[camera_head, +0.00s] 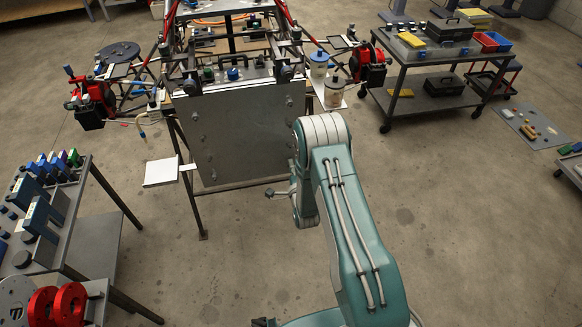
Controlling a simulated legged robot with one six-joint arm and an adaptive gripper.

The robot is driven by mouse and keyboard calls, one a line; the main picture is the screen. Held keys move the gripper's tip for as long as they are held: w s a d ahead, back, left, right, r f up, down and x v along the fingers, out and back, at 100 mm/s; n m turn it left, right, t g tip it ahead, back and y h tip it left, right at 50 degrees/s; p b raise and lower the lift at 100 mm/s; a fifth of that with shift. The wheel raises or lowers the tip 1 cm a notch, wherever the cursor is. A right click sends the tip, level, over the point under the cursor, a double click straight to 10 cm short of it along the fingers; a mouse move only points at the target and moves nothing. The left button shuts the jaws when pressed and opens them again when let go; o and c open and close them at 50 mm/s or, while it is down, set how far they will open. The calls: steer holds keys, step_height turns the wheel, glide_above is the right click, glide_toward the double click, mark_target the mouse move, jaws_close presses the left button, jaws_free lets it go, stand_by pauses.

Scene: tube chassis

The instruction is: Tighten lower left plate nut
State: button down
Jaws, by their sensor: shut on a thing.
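A grey metal plate (243,135) stands upright on the near end of the tube chassis. Several small nuts show along its left and right edges. The lower left plate nut (213,176) sits near the bottom left corner; how tight it is cannot be told. My gripper (276,194) is low, in front of the plate's lower right part and to the right of that nut. It is mostly hidden behind my arm. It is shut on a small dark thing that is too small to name. Whether it touches the plate cannot be told.
A white panel (161,171) juts out left of the plate's lower edge. A table with blue tools (43,211) stands at the left. A tool cart (440,100) stands at the back right.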

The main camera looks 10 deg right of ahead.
steer(key=shift+s+f+m, duration=0.2)
steer(key=shift+f+m, duration=0.15)
steer(key=shift+m, duration=0.25)
steer(key=c, duration=0.6)
jaws_free()
steer(key=shift+o, duration=0.2)
steer(key=shift+d+r, duration=0.1)
steer(key=shift+w, duration=0.1)
steer(key=s, duration=1.2)
